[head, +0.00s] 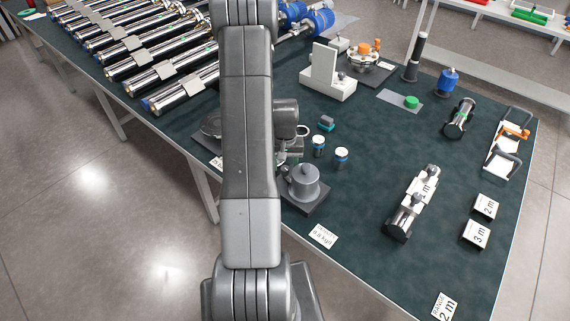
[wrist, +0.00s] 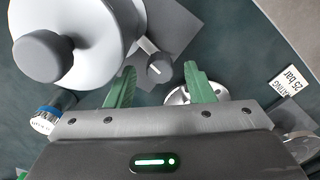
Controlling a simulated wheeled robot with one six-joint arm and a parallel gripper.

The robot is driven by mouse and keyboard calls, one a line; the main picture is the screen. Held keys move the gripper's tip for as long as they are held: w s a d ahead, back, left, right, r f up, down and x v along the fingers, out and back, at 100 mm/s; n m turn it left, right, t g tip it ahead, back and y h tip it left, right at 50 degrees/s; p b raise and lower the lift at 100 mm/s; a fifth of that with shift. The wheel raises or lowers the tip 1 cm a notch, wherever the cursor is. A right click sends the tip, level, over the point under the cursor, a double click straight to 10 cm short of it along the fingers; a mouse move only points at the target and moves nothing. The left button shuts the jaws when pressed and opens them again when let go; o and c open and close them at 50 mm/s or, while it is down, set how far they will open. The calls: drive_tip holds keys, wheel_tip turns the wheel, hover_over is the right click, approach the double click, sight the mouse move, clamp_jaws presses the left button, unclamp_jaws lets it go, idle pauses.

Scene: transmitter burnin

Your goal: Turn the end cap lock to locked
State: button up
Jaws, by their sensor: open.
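In the wrist view, a small grey knob (wrist: 158,68) with a pale pointer line sits on a flat dark grey base (wrist: 178,30). It looks like the end cap lock, but no label on it is legible. A large pale round cap with a grey top knob (wrist: 42,56) stands beside it; this appears to be the grey capped cylinder (head: 303,183) in the head view. My gripper (wrist: 160,74) is open, its green fingers on either side of the small knob in the picture. Contact cannot be told. In the head view my arm hides most of the gripper and the small knob.
A blue-banded jar (wrist: 46,117) is left of the fingers. A pale round fitting (wrist: 182,96) lies partly behind the right finger. Several metal tubes (head: 185,92) lie at the back left. The table's front edge is near my arm.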

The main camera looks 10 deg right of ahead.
sight(285, 168)
drive_tip(key=shift+f, duration=0.4)
drive_tip(key=c, duration=1)
drive_tip(key=shift+f+n+b, duration=0.2)
drive_tip(key=shift+n+b, duration=0.3)
drive_tip(key=shift+b, duration=0.25)
drive_tip(key=shift+r+n+b, duration=0.25)
drive_tip(key=shift+n+b, duration=0.35)
drive_tip(key=shift+n, duration=0.2)
drive_tip(key=o, duration=1)
wheel_tip(285, 168, up, 14)
drive_tip(key=b, duration=0.1)
